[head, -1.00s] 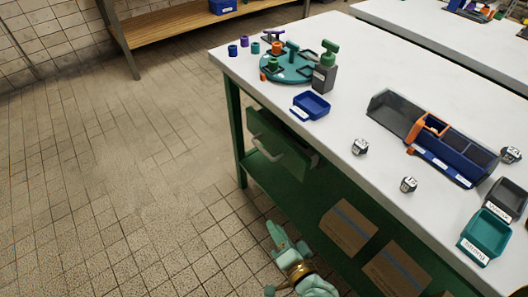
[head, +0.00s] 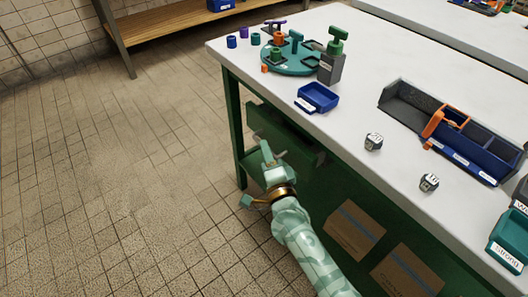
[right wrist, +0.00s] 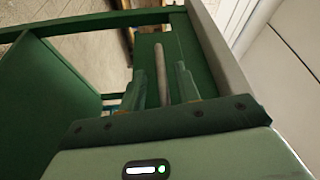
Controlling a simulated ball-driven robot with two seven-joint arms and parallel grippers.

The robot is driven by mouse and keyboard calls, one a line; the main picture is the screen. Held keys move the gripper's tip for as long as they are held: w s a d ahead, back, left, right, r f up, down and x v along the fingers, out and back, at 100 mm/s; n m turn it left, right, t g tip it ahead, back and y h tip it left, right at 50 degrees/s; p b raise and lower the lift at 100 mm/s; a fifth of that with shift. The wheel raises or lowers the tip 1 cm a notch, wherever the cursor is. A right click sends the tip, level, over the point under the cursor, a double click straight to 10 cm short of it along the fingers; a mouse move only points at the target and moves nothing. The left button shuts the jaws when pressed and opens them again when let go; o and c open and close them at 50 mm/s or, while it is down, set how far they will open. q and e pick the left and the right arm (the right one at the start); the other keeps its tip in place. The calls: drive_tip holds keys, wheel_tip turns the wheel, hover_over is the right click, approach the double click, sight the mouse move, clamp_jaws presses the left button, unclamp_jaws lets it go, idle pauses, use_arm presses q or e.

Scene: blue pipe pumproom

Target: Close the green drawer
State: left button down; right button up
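The green drawer (head: 288,128) sits under the near left end of the white-topped workbench. It looks partly pulled out, with its dark inside showing. My right gripper (head: 268,154) is at its front and covers most of the front and handle. In the right wrist view, a pale bar-shaped handle (right wrist: 160,72) lies between the two fingers of the right gripper (right wrist: 161,82). The fingers are apart, with gaps on both sides of the bar, so they do not look clamped on it. My left gripper is not in view.
The green bench leg (head: 233,130) stands left of the drawer. Cardboard boxes (head: 354,231) lie on the lower shelf. The white bench top (head: 350,105) carries a blue bin (head: 317,98), a round teal fixture (head: 291,63) and marked dice. The tiled floor on the left is clear.

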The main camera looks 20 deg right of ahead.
sight(280, 146)
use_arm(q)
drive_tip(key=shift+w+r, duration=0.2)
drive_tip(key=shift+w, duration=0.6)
use_arm(e)
drive_tip(key=shift+w+r, duration=0.1)
drive_tip(key=shift+w, duration=0.45)
clamp_jaws()
drive_tip(key=shift+d, duration=0.1)
